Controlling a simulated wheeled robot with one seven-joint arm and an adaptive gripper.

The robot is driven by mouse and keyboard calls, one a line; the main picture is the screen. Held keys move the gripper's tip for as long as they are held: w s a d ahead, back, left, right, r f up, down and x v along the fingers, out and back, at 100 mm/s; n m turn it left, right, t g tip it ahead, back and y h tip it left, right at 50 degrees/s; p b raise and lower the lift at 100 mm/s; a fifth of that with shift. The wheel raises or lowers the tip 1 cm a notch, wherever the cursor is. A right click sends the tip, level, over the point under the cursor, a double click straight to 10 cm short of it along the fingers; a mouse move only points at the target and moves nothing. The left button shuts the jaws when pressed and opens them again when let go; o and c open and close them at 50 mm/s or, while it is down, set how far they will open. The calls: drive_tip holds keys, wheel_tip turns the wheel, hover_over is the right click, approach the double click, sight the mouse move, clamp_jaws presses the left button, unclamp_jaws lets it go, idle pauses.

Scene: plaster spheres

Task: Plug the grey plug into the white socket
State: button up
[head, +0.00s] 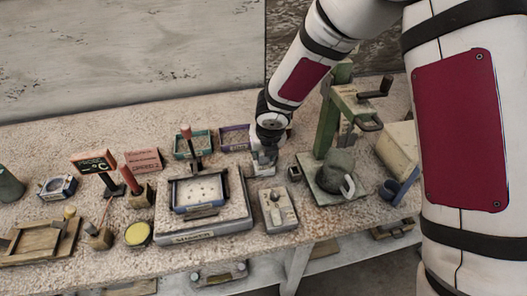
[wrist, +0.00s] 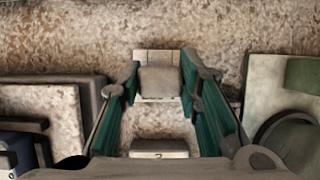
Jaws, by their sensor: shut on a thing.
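My gripper (head: 264,160) points down at the table between the tray device and the green press. In the wrist view its teal-padded fingers (wrist: 161,82) are shut on a grey block, which I take as the grey plug (wrist: 160,81). A white block, likely the white socket (wrist: 153,56), shows just beyond and beneath the plug. The plug hides most of it. In the head view a pale piece (head: 263,169) shows under the fingertips. I cannot tell whether the plug is inside the socket or only above it.
The tray device (head: 233,226) stands to the left, the green press (head: 325,130) to the right. A control box (head: 279,212) sits nearer the front edge, and a small dark cube (head: 294,173) sits close right. Green (head: 180,150) and purple (head: 232,140) trays stand behind.

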drive_tip(key=shift+f+b, duration=0.4)
drive_tip(key=o, duration=1.2)
drive_tip(key=shift+r, duration=0.15)
drive_tip(key=shift+r+p, duration=1.9)
drive_tip(key=shift+p, duration=0.5)
